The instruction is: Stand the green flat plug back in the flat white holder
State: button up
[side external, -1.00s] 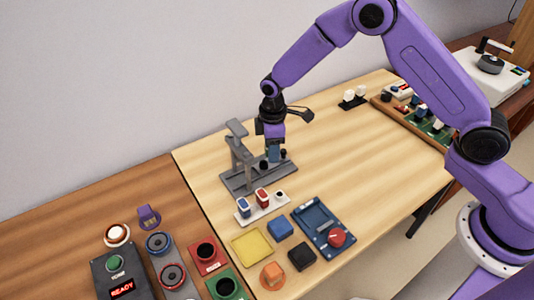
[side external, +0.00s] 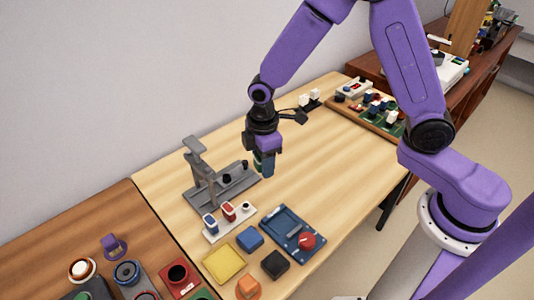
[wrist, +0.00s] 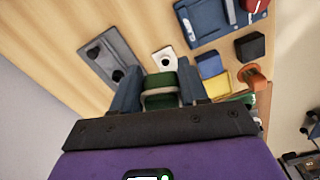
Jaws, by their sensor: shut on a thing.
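My gripper (side external: 264,168) is above the table, to the right of the grey stand in the side view. In the wrist view my gripper (wrist: 160,95) is shut on the green plug (wrist: 160,82), which sits between the two blue-grey fingers. Its lower end is hidden there. The flat white holder (side external: 215,237) lies in front and to the left of the gripper in the side view. It carries a blue plug (side external: 210,223) and a red plug (side external: 228,211). Its right end has a dark-centred spot with no plug. That end of the holder (wrist: 157,56) shows beyond the fingers in the wrist view.
The grey stand (side external: 193,192) has an upright arm and two black posts. A blue tray (side external: 280,222) with a red knob, a blue block (side external: 250,239), a black block (side external: 275,264) and a yellow pad (side external: 223,264) lie near the holder. Bare table lies right of the gripper.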

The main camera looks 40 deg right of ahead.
aim_at(248, 204)
jog(key=shift+w+a+f+n, duration=0.25)
jog(key=shift+a+f+n, duration=0.4)
jog(key=shift+f, duration=1.1)
jog(key=shift+w+a+f+n, duration=0.25)
jog(key=shift+a+f+n, duration=0.4)
jog(key=shift+f, duration=1.1)
jog(key=shift+w+a+f+n, duration=0.35)
jog(key=shift+a+f, duration=0.55)
jog(key=shift+f, duration=0.85)
jog(key=shift+s+f, duration=0.1)
jog(key=shift+f, duration=0.9)
jog(key=o, duration=1.2)
jog(key=shift+c, duration=0.2)
jog(key=shift+r, duration=3.75)
